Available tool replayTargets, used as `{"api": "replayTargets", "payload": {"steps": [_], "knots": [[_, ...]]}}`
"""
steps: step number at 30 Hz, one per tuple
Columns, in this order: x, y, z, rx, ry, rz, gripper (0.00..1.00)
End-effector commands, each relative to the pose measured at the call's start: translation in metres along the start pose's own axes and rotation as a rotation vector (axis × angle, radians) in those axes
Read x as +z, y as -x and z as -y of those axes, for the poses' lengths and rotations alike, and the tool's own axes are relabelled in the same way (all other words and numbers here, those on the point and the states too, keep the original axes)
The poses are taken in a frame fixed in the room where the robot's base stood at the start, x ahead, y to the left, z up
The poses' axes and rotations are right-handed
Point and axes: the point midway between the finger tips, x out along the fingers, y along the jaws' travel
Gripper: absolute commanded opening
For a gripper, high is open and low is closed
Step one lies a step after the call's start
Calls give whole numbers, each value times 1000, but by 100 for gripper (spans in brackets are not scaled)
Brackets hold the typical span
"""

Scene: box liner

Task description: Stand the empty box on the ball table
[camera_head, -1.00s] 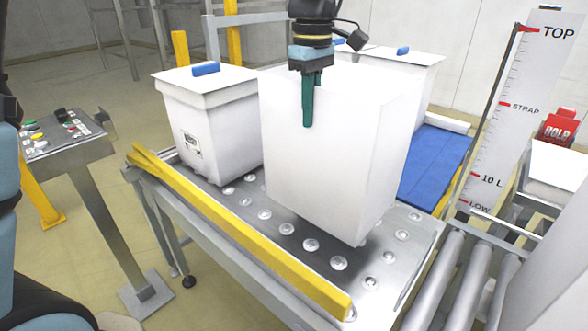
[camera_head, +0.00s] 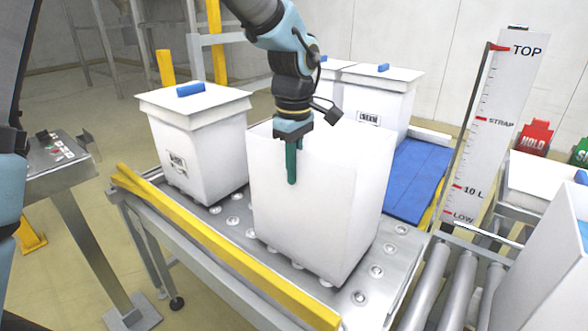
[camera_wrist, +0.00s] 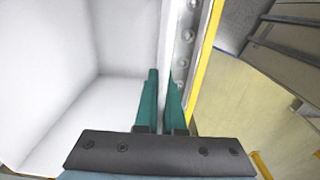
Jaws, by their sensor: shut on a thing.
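The empty white box (camera_head: 318,205) is open at the top and stands upright, at or just above the ball table (camera_head: 365,300); I cannot tell whether its base touches the balls. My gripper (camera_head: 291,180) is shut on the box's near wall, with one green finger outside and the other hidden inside. In the wrist view, the fingers (camera_wrist: 160,100) straddle the wall, and the bare inside of the box (camera_wrist: 70,90) shows to the left.
A lidded white box (camera_head: 195,145) stands close at the left. More lidded boxes (camera_head: 380,95) stand behind, near a blue mat (camera_head: 415,180). A yellow rail (camera_head: 225,255) edges the table's front. Rollers (camera_head: 455,285) and a level gauge (camera_head: 490,130) are at the right.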

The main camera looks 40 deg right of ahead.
Motion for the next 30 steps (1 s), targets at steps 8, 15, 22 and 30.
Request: {"api": "replayTargets", "payload": {"steps": [8,15,22,30], "knots": [[0,-1,0,-1,0,0,34],[0,0,0,-1,0,0,36],[0,19,-1,3,0,-2,36],[0,76,-1,5,0,-2,36]]}}
